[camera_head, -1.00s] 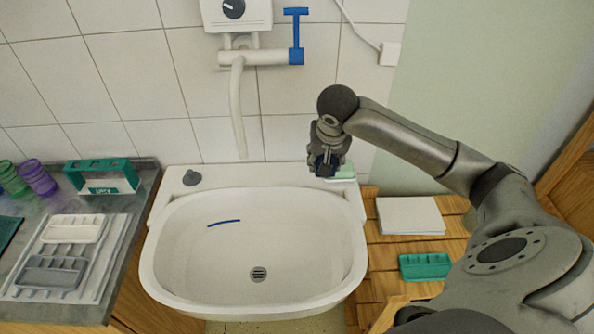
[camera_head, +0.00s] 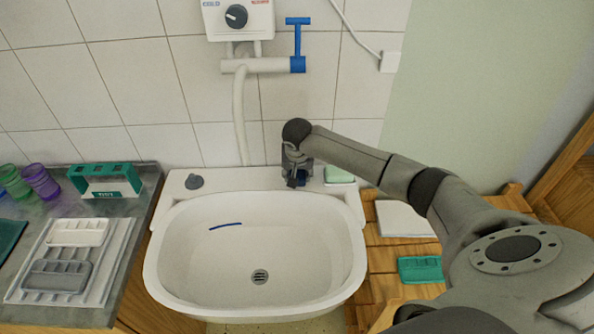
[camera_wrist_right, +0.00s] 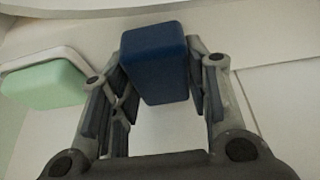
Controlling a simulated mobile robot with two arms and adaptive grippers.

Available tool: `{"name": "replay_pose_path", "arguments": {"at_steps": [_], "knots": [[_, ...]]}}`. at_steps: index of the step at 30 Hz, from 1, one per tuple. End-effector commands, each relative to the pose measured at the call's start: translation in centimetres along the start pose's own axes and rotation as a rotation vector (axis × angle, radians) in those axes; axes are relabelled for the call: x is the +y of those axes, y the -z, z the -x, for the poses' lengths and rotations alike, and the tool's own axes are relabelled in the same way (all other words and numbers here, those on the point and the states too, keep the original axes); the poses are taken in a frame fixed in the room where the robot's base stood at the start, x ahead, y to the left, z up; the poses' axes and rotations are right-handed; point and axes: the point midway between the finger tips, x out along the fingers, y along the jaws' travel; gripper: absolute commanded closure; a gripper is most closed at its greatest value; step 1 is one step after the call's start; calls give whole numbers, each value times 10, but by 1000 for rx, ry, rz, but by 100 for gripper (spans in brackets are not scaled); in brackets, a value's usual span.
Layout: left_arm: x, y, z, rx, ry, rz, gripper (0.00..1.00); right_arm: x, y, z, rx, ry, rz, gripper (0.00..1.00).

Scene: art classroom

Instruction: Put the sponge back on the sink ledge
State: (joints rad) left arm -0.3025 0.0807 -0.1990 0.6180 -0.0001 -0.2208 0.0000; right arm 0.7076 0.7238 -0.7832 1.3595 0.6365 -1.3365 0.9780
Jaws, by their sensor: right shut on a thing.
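The sponge (camera_wrist_right: 155,62) is a dark blue block. In the right wrist view it sits between the two fingers of my right gripper (camera_wrist_right: 155,90), which is shut on it. In the head view my right gripper (camera_head: 296,178) is over the back ledge of the sink (camera_head: 245,180), right of the tap spout; the sponge is mostly hidden there by the gripper. I cannot tell whether the sponge touches the ledge. A pale green soap bar (camera_head: 339,174) lies on the ledge's right end, just right of the gripper; it also shows in the right wrist view (camera_wrist_right: 45,80). My left gripper is not in view.
A grey stopper (camera_head: 194,181) is at the ledge's left end. The tap spout (camera_head: 240,115) hangs behind the ledge. A blue stroke marks the empty basin (camera_head: 260,240). The ledge between stopper and gripper is clear. The left counter holds trays and cups.

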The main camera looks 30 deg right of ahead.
Motion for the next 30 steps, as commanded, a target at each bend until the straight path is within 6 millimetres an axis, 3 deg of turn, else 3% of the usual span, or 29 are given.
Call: {"name": "replay_pose_path", "arguments": {"at_steps": [13,14,18,30], "knots": [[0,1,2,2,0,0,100,-1,-3,-8,1,2,-1,95],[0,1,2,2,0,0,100,-1,-3,-8,2,2,-1,54],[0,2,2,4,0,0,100,-1,-3,-8,2,2,-1,36],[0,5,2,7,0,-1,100,0,-1,-4,3,2,0,35]]}}
